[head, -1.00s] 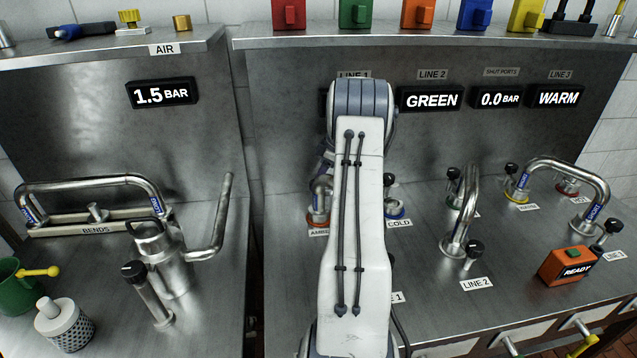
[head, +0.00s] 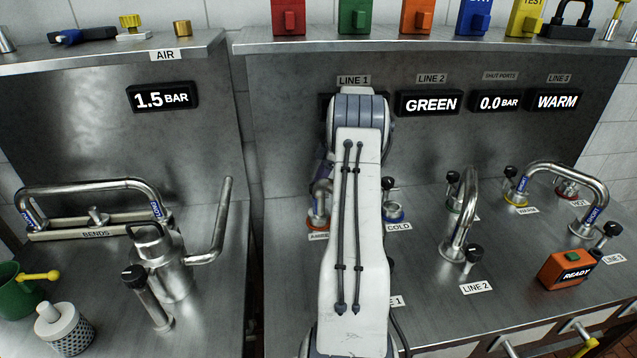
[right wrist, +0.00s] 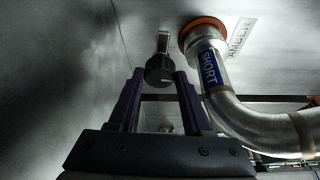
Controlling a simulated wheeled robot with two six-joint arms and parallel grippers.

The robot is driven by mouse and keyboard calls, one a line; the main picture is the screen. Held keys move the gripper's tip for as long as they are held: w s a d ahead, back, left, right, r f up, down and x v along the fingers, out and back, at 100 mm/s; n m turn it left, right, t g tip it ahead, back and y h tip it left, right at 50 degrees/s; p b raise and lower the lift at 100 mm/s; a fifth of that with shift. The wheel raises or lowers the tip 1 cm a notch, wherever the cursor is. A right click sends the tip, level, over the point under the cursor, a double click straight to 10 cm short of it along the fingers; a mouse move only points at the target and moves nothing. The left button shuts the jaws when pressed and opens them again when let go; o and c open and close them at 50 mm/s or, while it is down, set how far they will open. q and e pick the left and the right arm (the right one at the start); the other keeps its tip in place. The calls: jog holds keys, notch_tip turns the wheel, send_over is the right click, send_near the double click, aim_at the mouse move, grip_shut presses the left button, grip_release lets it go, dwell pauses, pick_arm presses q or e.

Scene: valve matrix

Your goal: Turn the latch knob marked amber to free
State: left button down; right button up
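The amber latch knob (right wrist: 160,70) is a black round cap on a short metal stem, seen in the right wrist view. It stands beside the orange-ringed amber port (right wrist: 203,30) and its AMBER label (right wrist: 241,35). A bent steel pipe marked SHORT (right wrist: 209,68) sits at that port. My right gripper (right wrist: 161,77) is open, with its fingertips either side of the knob in the picture; I cannot tell whether they touch it. In the head view my arm hides this knob, while the amber port's orange ring (head: 317,223) shows. My left gripper is not in view.
The cold port (head: 393,213) with its black knob stands right of my arm. The line 2 pipe (head: 460,215), line 3 pipe (head: 570,178) and orange READY box (head: 567,269) are farther right. A steel jug (head: 160,260) stands on the left bench.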

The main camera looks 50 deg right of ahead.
jog(key=o, duration=0.4)
jog(key=shift+c, duration=0.2)
jog(key=shift+r, duration=0.1)
jog(key=shift+s+d+r, duration=0.1)
jog(key=shift+d+r, duration=0.05)
jog(key=shift+r, duration=0.15)
jog(key=v, duration=0.4)
jog(key=shift+s+d+r+b, duration=0.1)
jog(key=shift+s+d+b, duration=0.15)
jog(key=shift+b, duration=0.15)
jog(key=s+d, duration=0.7)
jog(key=s, duration=0.1)
jog(key=shift+s+d, duration=0.15)
jog(key=shift+d, duration=0.15)
